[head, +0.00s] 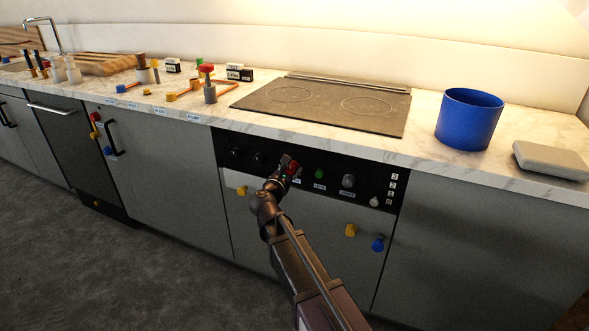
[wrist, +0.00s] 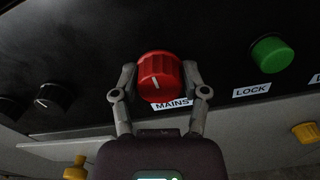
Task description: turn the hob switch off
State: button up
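A red knob (wrist: 160,78) labelled MAINS sits on the black control panel under the hob, its pale mark at the lower part of its face. In the head view the red knob (head: 292,168) is partly hidden by my gripper (head: 284,169). In the wrist view my gripper (wrist: 160,78) has one finger on each side of the red knob, and both fingertips look to be against it. The hob (head: 325,105) is a dark plate with two ring outlines, set in the counter above the panel.
Right of the red knob are a green knob (wrist: 271,54) labelled LOCK and a grey knob (head: 348,181). Black knobs (wrist: 54,97) are on the left. Yellow knobs (head: 351,230) and a blue knob (head: 378,243) stick out of the front below. A blue pot (head: 469,119) stands on the counter.

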jog(key=c, duration=0.4)
jog(key=shift+d, duration=0.35)
jog(key=shift+a, duration=0.15)
jog(key=shift+m, duration=0.4)
jog(key=m, duration=0.6)
jog(key=shift+s+f, duration=0.1)
jog(key=shift+s, duration=0.05)
jog(key=m, duration=1.1)
